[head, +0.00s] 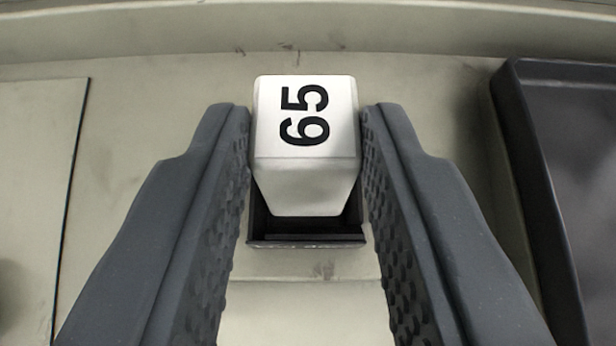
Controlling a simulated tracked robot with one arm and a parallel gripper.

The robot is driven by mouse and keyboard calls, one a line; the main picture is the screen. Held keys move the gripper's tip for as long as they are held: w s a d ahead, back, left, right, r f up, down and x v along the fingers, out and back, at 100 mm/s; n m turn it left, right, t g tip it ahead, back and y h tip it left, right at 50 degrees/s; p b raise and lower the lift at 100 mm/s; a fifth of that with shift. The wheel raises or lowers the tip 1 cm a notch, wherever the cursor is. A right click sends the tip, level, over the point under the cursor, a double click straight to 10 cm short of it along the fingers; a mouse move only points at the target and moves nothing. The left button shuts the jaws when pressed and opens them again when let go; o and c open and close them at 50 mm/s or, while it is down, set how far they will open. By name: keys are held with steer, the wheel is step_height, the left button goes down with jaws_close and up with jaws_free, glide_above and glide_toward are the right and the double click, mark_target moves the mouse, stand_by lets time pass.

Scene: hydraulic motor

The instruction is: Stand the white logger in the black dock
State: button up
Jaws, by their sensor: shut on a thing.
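The white logger (305,120) is a white block marked "65" on its top face. It stands upright between the two dark grey fingers of my gripper (305,125), which is shut on its sides. The black dock (306,242) shows below and around the logger's lower end. The logger's lower end appears within the dock's outline. Whether it rests on the dock floor is hidden.
A dark tray (545,180) with a raised rim lies at the right. A flat pale panel (40,160) with a dark edge lies at the left. A ledge (300,30) runs across the back. The pale surface near the dock is otherwise clear.

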steer(key=o, duration=1)
steer(key=shift+w, duration=0.1)
steer(key=shift+r, duration=0.1)
steer(key=v, duration=1.2)
steer(key=shift+r, duration=0.1)
